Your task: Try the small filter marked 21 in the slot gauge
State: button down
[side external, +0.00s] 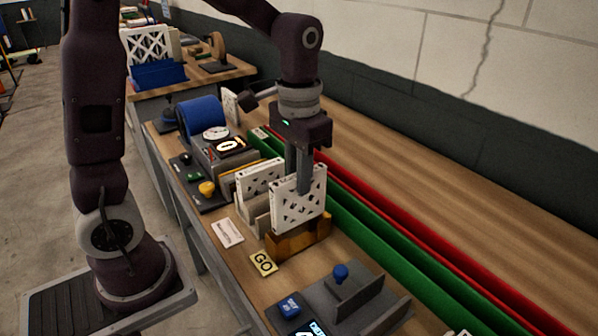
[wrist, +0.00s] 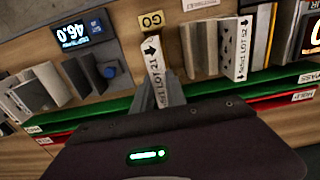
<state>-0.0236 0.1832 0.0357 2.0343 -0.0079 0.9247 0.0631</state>
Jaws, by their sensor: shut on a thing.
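The white lattice filter (side external: 313,208) is upright between the fingers of my gripper (side external: 303,188), which is shut on it. In the wrist view its edge label (wrist: 160,78) reads LOT 21, and my fingers (wrist: 173,92) are against it. The brown slot gauge (side external: 290,246) stands on the bench under the filter, with a yellow GO card (side external: 263,262) in front. The filter's lower edge meets the top of the gauge; I cannot tell how deep it sits in the slot. The slot itself is hidden by the filter.
A green channel (side external: 375,232) and a red channel (side external: 420,233) run along the bench behind. A grey fixture with a blue knob (side external: 340,271) stands nearer the camera. A lit display (wrist: 73,35) shows 46.0.

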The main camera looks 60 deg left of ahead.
aim_at(299, 202)
jog(key=shift+f, duration=3.15)
dwell(1.3)
dwell(1.0)
jog(key=shift+r, duration=6.2)
